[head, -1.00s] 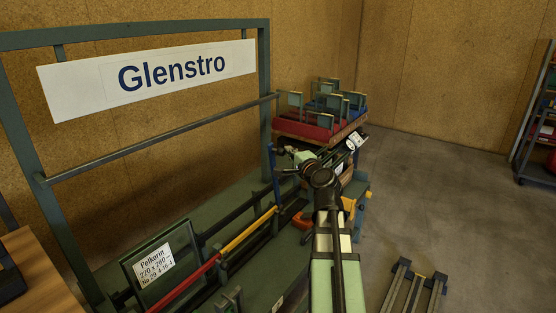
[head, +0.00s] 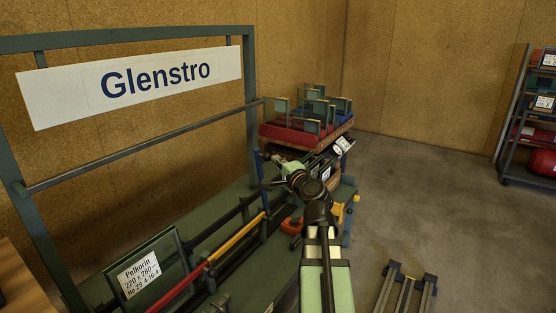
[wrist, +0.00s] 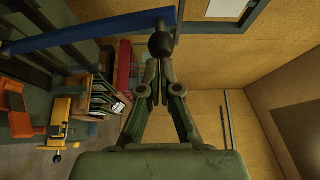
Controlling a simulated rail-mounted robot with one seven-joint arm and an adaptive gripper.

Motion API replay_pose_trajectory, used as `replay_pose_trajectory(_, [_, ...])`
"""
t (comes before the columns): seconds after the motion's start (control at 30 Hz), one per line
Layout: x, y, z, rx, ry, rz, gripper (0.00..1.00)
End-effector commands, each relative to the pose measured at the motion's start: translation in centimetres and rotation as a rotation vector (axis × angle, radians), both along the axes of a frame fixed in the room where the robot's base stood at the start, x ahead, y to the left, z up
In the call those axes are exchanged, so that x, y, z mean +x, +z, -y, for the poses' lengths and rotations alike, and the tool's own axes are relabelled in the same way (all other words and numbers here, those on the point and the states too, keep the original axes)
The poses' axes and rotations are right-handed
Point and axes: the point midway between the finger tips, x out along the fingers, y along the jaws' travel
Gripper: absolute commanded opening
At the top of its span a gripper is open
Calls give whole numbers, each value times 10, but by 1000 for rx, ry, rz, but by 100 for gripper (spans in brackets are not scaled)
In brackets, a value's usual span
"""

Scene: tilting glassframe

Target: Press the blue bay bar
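The blue bar (wrist: 95,33) crosses the upper left of the wrist view at a slant. In the head view a blue bar (head: 259,168) stands beyond the yellow bar (head: 238,237) and the red bar (head: 180,289) on the green frame. My gripper (wrist: 157,68) points towards the blue bar's right end, with its fingertips drawn close together and nothing seen between them. A black ball (wrist: 161,46) shows between the fingertips and the blue bar; I cannot tell whether they touch. In the head view my arm hides most of the gripper.
A labelled glass pane (head: 145,269) leans at the lower left. A rack of red and blue trays (head: 288,136) with small green frames stands behind my arm. A low stand (head: 405,287) is on the floor at right. Shelving (head: 509,130) stands far right, with clear floor between.

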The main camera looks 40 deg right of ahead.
Motion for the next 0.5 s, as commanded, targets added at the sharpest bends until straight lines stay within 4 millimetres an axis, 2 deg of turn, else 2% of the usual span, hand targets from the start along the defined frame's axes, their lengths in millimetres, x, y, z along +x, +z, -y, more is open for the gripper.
replay_pose_trajectory(0.03, [-13, -2, -6, -1, 1, 1, 0])
replay_pose_trajectory(0.27, [-49, -1, -8, -2, 1, 3, 0])
replay_pose_trajectory(0.5, [-63, -2, -4, -3, -3, 4, 0])
